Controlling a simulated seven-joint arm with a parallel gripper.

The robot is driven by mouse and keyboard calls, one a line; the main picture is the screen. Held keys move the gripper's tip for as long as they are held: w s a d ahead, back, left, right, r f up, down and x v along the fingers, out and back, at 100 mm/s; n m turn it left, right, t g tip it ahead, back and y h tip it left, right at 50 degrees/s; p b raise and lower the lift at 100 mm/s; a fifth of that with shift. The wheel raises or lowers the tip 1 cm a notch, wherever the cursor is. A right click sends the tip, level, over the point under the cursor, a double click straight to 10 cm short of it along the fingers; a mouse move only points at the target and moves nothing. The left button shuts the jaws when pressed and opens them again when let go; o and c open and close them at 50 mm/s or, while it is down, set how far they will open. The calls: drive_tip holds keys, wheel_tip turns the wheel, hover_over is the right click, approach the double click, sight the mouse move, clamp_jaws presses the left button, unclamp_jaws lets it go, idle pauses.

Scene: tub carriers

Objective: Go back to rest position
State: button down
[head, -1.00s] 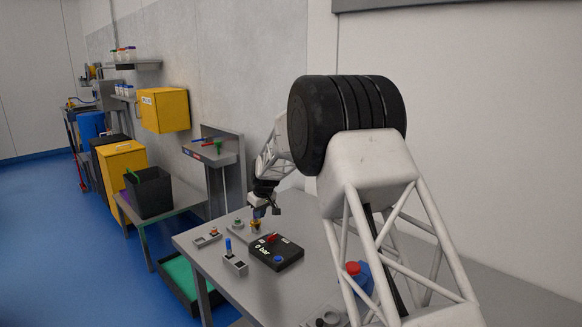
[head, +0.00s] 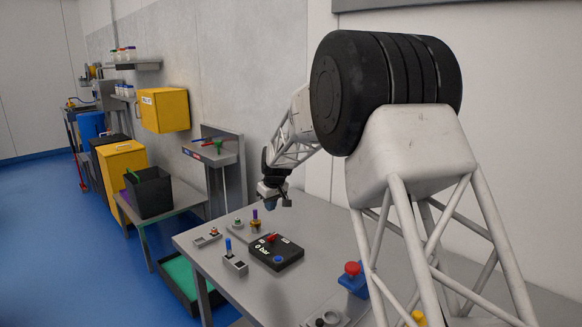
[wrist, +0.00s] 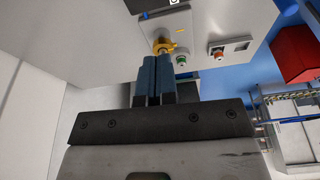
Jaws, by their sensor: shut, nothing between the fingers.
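My gripper (head: 270,204) hangs above the far part of the grey table, near the wall, in the head view. In the wrist view its two blue fingers (wrist: 154,72) are side by side, shut and empty. Below it in the head view a thin purple-topped piece on a brass base (head: 256,224) stands upright on the table, apart from the fingers. The brass part (wrist: 163,45) shows just past the fingertips in the wrist view.
The table (head: 215,267) carries a black box marked "0 bar" (head: 285,254), a blue-lever block (head: 235,265), a small button box (head: 207,238), a green button (head: 237,223) and a red-buttoned blue box (head: 352,282). A side table (head: 178,207) holds a black bin (head: 152,194).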

drive_tip(key=s+d+r+m, duration=0.1)
drive_tip(key=s+d+r, duration=0.45)
drive_tip(key=s, duration=0.45)
drive_tip(key=s+d+r+m+h, duration=0.15)
drive_tip(key=s+d+r, duration=0.35)
drive_tip(key=s, duration=0.5)
drive_tip(key=s+d+r+m+y, duration=0.15)
drive_tip(key=s+d+r, duration=0.25)
drive_tip(key=s+d, duration=0.45)
drive_tip(key=s+d+f+m, duration=0.1)
drive_tip(key=s+d+f, duration=0.1)
drive_tip(key=s, duration=0.9)
drive_tip(key=s+d+f+m+h, duration=0.1)
drive_tip(key=s+d+m, duration=0.1)
drive_tip(key=s, duration=0.9)
drive_tip(key=s+d+f+m+h, duration=0.1)
drive_tip(key=s+d+f, duration=0.1)
drive_tip(key=s, duration=0.9)
drive_tip(key=shift+d+f, duration=0.3)
drive_tip(key=shift+d, duration=0.1)
